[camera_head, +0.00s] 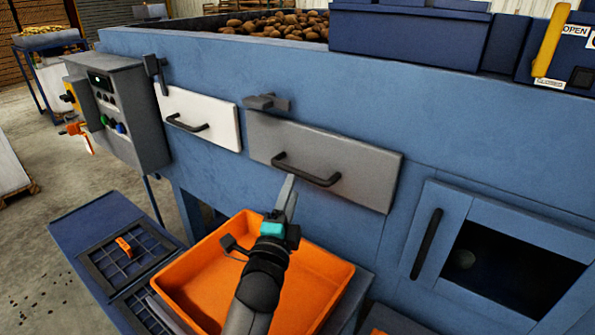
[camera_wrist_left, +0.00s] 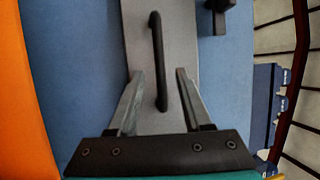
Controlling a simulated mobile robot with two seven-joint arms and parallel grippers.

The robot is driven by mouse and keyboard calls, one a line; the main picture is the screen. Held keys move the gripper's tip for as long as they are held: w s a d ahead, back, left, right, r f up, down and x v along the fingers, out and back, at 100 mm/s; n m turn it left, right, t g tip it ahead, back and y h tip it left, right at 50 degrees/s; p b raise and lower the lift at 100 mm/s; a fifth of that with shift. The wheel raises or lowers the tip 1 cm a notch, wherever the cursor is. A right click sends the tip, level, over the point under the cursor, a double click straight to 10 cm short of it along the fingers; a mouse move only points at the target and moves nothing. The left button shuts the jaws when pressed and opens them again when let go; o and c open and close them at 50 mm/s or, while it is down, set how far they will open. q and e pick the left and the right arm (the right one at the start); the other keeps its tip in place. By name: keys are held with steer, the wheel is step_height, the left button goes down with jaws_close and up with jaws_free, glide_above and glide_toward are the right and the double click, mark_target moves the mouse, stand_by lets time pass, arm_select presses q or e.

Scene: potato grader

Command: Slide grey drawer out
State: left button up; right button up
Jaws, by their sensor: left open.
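The grey drawer (camera_head: 365,168) sits in the blue machine front, its face close to flush with the panel as far as I can see. Its black bar handle (camera_head: 307,172) runs across the face. My left gripper (camera_head: 289,182) is open and empty, with its fingertips close to the handle, just below it in the head view. In the left wrist view, the handle (camera_wrist_left: 155,50) runs between the two open fingers (camera_wrist_left: 159,76), one on either side. No finger contact shows. The grey drawer face (camera_wrist_left: 180,30) lies behind. My right gripper is not in view.
A white drawer (camera_head: 200,118) is left of the grey one. A grey latch block (camera_head: 267,102) sits above the grey drawer. An orange tray (camera_head: 325,270) lies under my left arm. A framed opening with a handle (camera_head: 427,243) is at right. A control box (camera_head: 118,110) stands left.

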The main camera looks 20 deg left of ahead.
mark_target(297, 170)
arm_select(q)
steer(key=w, duration=0.4)
steer(key=w+r, duration=0.1)
steer(key=w, duration=0.1)
steer(key=shift+w+a+r, duration=0.1)
steer(key=shift+w+a, duration=0.05)
steer(key=shift+w, duration=0.05)
steer(key=shift+c, duration=0.4)
jaws_close()
stand_by(0.9)
